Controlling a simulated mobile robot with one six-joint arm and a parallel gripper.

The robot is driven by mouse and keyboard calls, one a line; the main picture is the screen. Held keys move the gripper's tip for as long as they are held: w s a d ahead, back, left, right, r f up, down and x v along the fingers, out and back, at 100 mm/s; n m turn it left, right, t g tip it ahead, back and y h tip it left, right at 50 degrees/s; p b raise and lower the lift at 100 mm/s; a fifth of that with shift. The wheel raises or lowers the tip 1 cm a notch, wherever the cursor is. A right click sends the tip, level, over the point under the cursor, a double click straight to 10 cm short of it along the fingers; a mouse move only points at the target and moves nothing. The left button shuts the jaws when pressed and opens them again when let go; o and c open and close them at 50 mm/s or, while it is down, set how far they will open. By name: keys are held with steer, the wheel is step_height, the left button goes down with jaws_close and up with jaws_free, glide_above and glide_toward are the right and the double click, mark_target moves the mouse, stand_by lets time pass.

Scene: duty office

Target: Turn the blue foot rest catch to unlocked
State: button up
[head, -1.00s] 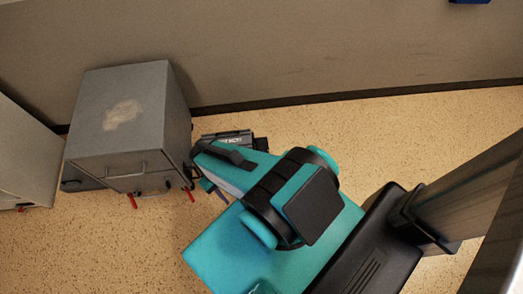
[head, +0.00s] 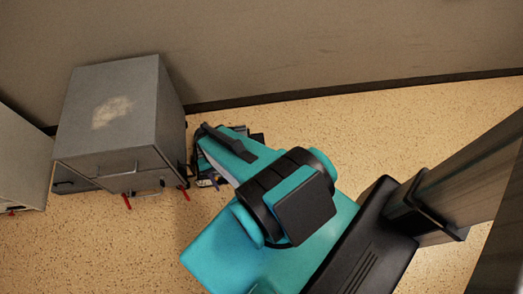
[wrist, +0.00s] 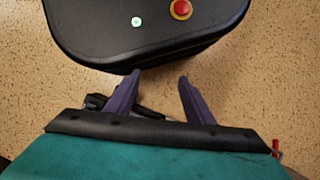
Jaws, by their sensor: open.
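My gripper (wrist: 159,77) shows in the wrist view with its two purple fingers apart and nothing between the tips. It points at the side of what looks like my own black base, over speckled floor. A small dark object (wrist: 97,102) shows behind the left finger; I cannot tell whether it belongs to the foot rest. In the head view my turquoise arm hides most of a dark grey thing (head: 258,138) by the wall, which I cannot identify. No blue catch can be made out in either view.
A grey cabinet (head: 122,110) with a worn patch on top stands against the wall at the left, red levers (head: 127,202) at its foot. Another pale cabinet (head: 20,165) stands at the far left edge. Open speckled floor (head: 400,118) lies along the wall at the right.

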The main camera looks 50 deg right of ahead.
steer(key=w+d+f+m+t+y+b, duration=0.2)
steer(key=w+d+f+m+b, duration=0.25)
steer(key=d+m, duration=0.3)
steer(key=s+d+f+m+t+b, duration=0.1)
steer(key=d+m+b, duration=0.4)
steer(key=d, duration=0.8)
steer(key=s+d+f+m+t+b, duration=0.1)
steer(key=d+m+t+b, duration=0.3)
steer(key=d, duration=0.9)
steer(key=f+m+b, duration=0.1)
steer(key=m+b, duration=0.1)
steer(key=m, duration=0.2)
steer(key=shift+s+f, duration=0.2)
steer(key=shift+s, duration=0.05)
steer(key=shift+f+m, duration=0.1)
steer(key=shift+m, duration=0.15)
steer(key=b+x, duration=0.1)
steer(key=x, duration=0.6)
steer(key=b+x, duration=0.2)
steer(key=x, duration=0.4)
steer(key=shift+w+d+f, duration=0.1)
steer(key=shift+w+f, duration=0.15)
steer(key=shift+f, duration=0.1)
steer(key=c, duration=1)
steer(key=shift+c, duration=0.2)
